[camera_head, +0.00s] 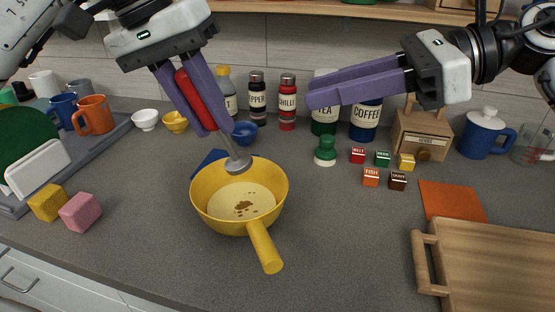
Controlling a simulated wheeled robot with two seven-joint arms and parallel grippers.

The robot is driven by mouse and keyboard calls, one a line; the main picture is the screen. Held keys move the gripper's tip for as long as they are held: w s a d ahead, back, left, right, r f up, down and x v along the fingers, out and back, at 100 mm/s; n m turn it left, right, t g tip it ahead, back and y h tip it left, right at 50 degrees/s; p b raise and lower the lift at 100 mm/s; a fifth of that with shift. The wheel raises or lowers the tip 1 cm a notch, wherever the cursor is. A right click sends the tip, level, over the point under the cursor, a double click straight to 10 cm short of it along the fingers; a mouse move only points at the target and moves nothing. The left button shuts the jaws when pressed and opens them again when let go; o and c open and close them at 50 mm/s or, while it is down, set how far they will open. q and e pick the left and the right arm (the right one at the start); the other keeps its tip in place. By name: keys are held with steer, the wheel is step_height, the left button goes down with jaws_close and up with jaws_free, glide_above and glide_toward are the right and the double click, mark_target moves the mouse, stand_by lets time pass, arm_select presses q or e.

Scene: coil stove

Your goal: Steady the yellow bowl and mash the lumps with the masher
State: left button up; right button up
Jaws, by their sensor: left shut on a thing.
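The yellow bowl (204,217), with a stout handle (264,247) toward the front, sits upright on the grey counter. It holds a pale cream layer with several brown lumps (243,207) near the middle. My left gripper (211,127) is shut on the red handle of the masher (236,157) and holds it tilted above the bowl. The masher's grey head is over the bowl's back rim; contact is unclear. My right gripper (311,96) is up at the right, away from the bowl. Its fingers overlap in this view, so any gap is hidden.
Pepper and chilli jars (287,102), tea and coffee canisters (365,122) and a blue bowl (245,133) stand behind. Small labelled cubes (371,177) and a cutting board (490,265) lie right. Yellow and pink blocks (81,212) sit left.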

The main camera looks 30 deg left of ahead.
mark_target(266, 211)
steer(key=s+a+f+n+t+h, duration=0.1)
steer(key=s+a+f+n+h, duration=0.35)
steer(key=s+n+h, duration=0.2)
steer(key=f+n+t+h, duration=0.1)
steer(key=f, duration=0.4)
steer(key=a+f+n+t+h, duration=0.1)
steer(key=f+h, duration=0.1)
steer(key=f, duration=0.3)
steer(key=a+f+n+t+h, duration=0.1)
steer(key=f, duration=0.4)
steer(key=shift+s+t, duration=0.25)
steer(key=shift+t, duration=0.05)
jaws_close()
stand_by(1.5)
